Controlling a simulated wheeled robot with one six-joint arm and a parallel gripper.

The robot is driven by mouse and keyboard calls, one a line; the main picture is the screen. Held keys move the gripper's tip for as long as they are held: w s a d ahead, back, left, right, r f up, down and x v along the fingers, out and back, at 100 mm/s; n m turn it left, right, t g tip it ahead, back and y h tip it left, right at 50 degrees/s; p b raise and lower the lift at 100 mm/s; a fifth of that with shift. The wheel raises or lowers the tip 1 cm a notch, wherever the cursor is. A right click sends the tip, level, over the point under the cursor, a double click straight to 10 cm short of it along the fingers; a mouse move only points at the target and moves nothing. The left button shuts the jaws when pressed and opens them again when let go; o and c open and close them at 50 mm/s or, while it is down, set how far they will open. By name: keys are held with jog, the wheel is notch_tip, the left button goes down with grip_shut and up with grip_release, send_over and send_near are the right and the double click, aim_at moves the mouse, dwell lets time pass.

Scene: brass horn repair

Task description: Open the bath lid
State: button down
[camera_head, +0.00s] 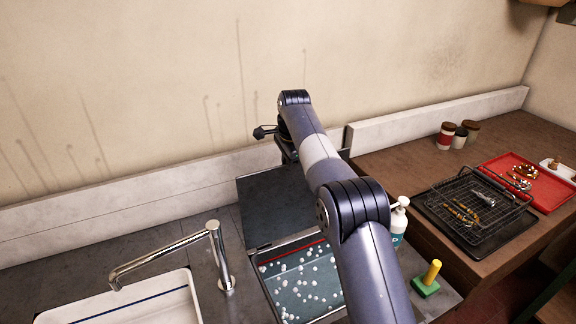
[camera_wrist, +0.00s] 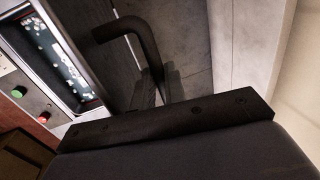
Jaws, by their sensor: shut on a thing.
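The bath (camera_head: 302,282) is uncovered at its front in the head view, with white floating blobs in its liquid. It also shows at the upper left of the wrist view (camera_wrist: 52,50). The dark grey bath lid (camera_head: 268,208) appears raised behind the opening, its upper right hidden by my arm. My gripper (camera_head: 290,152) is at the lid's far upper edge, mostly behind my arm. In the wrist view, a dark bent handle (camera_wrist: 128,30) runs down to my gripper (camera_wrist: 152,94), which is shut on it. The exact grip is partly hidden.
A chrome tap (camera_head: 216,250) and white sink (camera_head: 130,302) stand left of the bath. A white pump bottle (camera_head: 398,226) and a green block with a yellow peg (camera_head: 428,280) stand at its right. A wire basket (camera_head: 470,205) and red tray (camera_head: 535,183) lie further right. The wall is close behind.

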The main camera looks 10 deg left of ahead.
jog(key=shift+f, duration=0.35)
jog(key=c, duration=1.7)
grip_release()
jog(key=shift+w, duration=0.1)
jog(key=shift+o, duration=1.2)
jog(key=shift+r, duration=0.15)
notch_tip(320, 180, up, 7)
jog(key=s, duration=0.1)
jog(key=shift+s+d+r, duration=0.15)
jog(key=shift+d+r, duration=0.05)
jog(key=shift+d, duration=0.25)
jog(key=shift+f, duration=0.1)
jog(key=f, duration=0.4)
jog(key=w+a+f, duration=0.1)
jog(key=f, duration=0.2)
jog(key=shift+w, duration=0.1)
jog(key=shift+d, duration=0.15)
jog(key=shift+r, duration=0.1)
